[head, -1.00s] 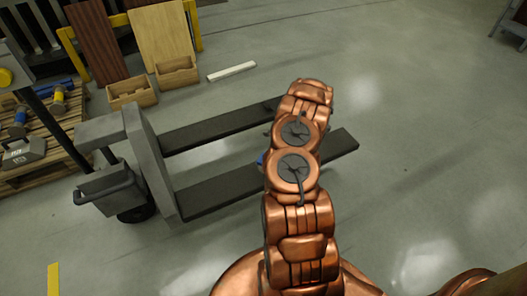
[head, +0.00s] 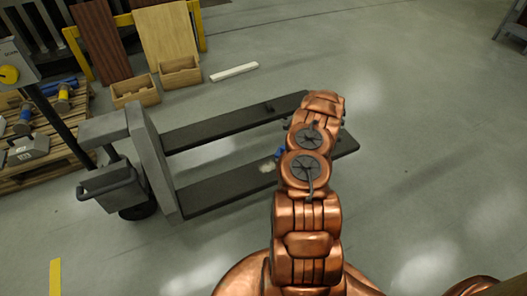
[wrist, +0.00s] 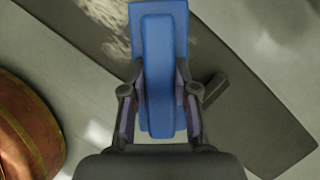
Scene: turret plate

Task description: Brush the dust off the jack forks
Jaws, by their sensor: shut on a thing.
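The pallet jack (head: 152,165) stands left of centre in the head view, its two dark forks pointing right. The far fork (head: 215,128) looks bare where it shows. The near fork (head: 222,190) has a pale dust patch (head: 267,167) towards its tip end. My gripper (wrist: 160,98) is shut on a blue brush (wrist: 159,60). In the wrist view the brush is over the fork (wrist: 255,115), with pale dust streaks (wrist: 190,45) around its far end. The bristles are hidden, so I cannot tell whether they touch. In the head view my arm hides the gripper and part of both forks.
A wooden pallet (head: 12,170) with weights and tools is at the far left. Small wooden boxes (head: 181,77) and leaning boards stand behind the jack. A white bar (head: 234,72) lies on the floor. The floor to the right is clear.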

